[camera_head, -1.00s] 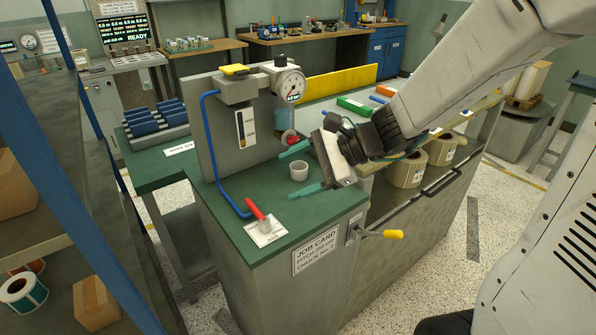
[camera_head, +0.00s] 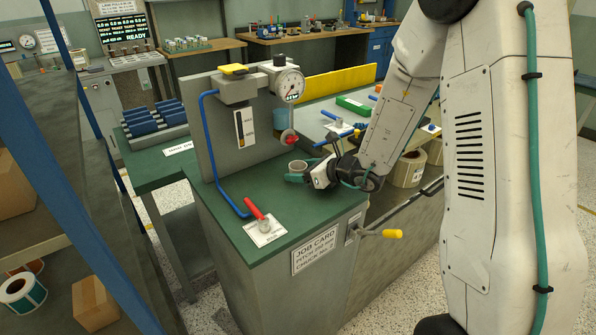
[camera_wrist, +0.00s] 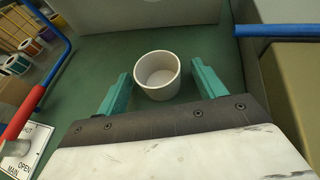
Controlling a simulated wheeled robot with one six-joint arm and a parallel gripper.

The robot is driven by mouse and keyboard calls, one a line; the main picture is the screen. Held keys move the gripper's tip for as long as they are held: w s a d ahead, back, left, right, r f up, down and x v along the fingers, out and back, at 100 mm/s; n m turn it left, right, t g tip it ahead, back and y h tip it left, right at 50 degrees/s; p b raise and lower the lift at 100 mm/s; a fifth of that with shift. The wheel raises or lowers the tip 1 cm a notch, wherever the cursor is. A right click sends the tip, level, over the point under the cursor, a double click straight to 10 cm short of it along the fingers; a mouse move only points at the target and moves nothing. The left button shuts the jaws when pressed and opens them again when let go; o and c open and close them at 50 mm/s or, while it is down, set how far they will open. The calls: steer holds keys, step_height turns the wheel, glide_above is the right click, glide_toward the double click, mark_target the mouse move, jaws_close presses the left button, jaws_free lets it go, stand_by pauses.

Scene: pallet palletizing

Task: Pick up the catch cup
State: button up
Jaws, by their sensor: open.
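The catch cup (camera_wrist: 158,75) is a small white open-topped cup standing upright on the green bench top. In the wrist view it sits between the two teal fingers of my gripper (camera_wrist: 158,90), with a gap on each side, the left gap narrower at the rim. The cup looks empty. In the head view the cup (camera_head: 297,167) shows its rim and upper part behind my gripper (camera_head: 296,177), which is low at the bench top and open. The cup's lower part is hidden there by the gripper.
A blue pipe (camera_head: 213,150) runs down at left to a red lever (camera_head: 255,211). A yellow-handled crank (camera_head: 391,234) sticks out at the front.

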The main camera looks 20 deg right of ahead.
steer(key=shift+w+a+f, duration=0.25)
steer(key=shift+w+a, duration=0.15)
steer(key=shift+w, duration=0.1)
steer(key=c, duration=1.1)
